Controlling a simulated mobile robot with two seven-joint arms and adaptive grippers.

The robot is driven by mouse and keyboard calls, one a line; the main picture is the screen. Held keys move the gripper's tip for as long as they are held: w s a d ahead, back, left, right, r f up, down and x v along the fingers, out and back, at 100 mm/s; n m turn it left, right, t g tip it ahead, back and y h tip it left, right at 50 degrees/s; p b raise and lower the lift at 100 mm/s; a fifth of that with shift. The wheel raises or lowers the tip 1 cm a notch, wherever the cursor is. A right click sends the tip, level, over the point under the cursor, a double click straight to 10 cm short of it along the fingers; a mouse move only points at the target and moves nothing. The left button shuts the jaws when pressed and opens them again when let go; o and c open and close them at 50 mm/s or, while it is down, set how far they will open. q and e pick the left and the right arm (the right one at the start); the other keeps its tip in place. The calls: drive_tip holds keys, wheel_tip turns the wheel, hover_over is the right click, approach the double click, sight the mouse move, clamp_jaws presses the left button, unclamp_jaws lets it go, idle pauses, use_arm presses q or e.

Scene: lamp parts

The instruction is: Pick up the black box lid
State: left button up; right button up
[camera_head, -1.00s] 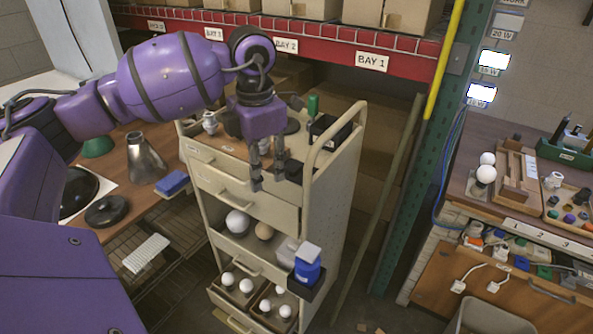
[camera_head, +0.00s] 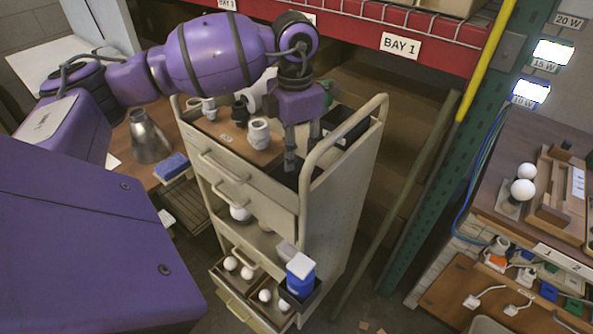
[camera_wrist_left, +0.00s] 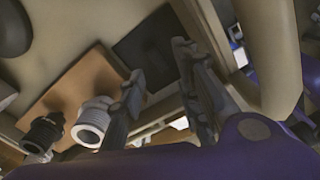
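The black box lid (camera_head: 284,175) lies flat on the cart top near its front right corner, largely hidden by my left gripper in the head view. In the left wrist view the lid (camera_wrist_left: 143,45) is a dark square beside a wooden board. My left gripper (camera_head: 299,168) points down over the lid. In the wrist view its two fingers (camera_wrist_left: 160,60) stand apart with nothing held between them. I cannot tell whether the fingertips touch the lid. My right gripper is in neither view.
The cart's raised handle rail (camera_head: 345,130) runs close to the right of my gripper. A black open box (camera_head: 347,127) stands farther back on the cart. A white socket (camera_head: 259,134) stands on the wooden board to the left. A blue bottle (camera_head: 300,276) sits low at the cart's side.

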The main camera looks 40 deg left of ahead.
sight(297, 171)
use_arm(q)
drive_tip(key=f, duration=0.4)
drive_tip(key=shift+w+a+f+p, duration=0.1)
drive_tip(key=shift+w+f+p, duration=0.2)
drive_tip(key=shift+p, duration=0.05)
drive_tip(key=shift+c, duration=0.4)
clamp_jaws()
